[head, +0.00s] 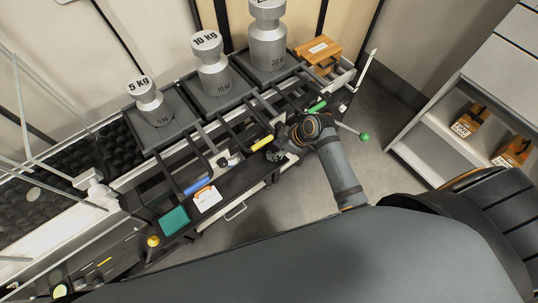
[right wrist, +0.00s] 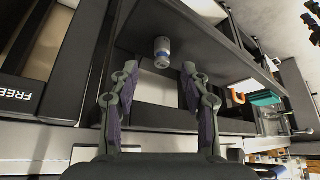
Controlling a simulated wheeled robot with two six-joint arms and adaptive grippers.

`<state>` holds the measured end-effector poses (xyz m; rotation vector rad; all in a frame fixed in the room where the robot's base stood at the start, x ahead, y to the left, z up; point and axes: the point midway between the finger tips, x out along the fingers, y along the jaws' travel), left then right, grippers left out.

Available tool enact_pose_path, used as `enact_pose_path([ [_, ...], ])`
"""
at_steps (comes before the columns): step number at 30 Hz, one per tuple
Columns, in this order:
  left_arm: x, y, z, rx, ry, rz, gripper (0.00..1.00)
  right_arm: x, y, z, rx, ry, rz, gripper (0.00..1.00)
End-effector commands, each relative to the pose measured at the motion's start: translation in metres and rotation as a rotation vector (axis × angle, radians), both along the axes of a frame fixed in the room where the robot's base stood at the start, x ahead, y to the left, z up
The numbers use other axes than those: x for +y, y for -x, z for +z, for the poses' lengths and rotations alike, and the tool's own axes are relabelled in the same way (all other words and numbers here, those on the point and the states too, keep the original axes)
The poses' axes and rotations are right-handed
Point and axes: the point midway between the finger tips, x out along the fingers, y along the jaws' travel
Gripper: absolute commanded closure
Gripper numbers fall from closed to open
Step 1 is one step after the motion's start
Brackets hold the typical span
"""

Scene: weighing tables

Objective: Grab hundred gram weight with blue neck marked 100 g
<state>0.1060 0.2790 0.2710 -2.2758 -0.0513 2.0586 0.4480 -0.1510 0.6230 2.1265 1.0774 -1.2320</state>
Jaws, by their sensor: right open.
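The small silver weight with a blue neck (right wrist: 161,52) stands on a dark shelf surface in the right wrist view. Any marking on it is too small to read. My right gripper (right wrist: 160,85) is open, with one finger on each side below the weight in the picture; the weight appears beyond the fingertips and apart from them. In the head view my right gripper (head: 274,154) is over the right part of the black bench, by a yellow handle (head: 262,142). I cannot make out the small weight for sure there. My left gripper is not in view.
Large weights marked 5 kg (head: 152,104), 10 kg (head: 213,75) and 20 kg (head: 268,45) stand on black platforms behind. A teal block (head: 174,221) and a white card (head: 207,199) lie on the bench to the left. A wooden box (head: 318,55) stands at the back right.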

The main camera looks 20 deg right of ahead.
Motion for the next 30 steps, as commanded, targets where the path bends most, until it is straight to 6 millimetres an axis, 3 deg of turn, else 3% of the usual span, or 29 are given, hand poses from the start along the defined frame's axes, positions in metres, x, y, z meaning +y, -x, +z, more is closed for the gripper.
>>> enact_pose_path([
  [9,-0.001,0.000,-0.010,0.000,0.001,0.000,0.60,0.021,-0.011,-0.040,0.002,-0.003,-0.002,0.53],
  [18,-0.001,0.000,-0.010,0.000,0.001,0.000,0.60,0.023,-0.013,-0.044,0.000,0.000,-0.001,0.55],
  [28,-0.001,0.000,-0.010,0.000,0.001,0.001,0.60,0.023,-0.013,-0.044,0.000,0.000,-0.001,0.99],
  [30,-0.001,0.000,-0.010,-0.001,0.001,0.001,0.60,0.023,-0.013,-0.044,0.001,-0.001,-0.002,1.00],
])
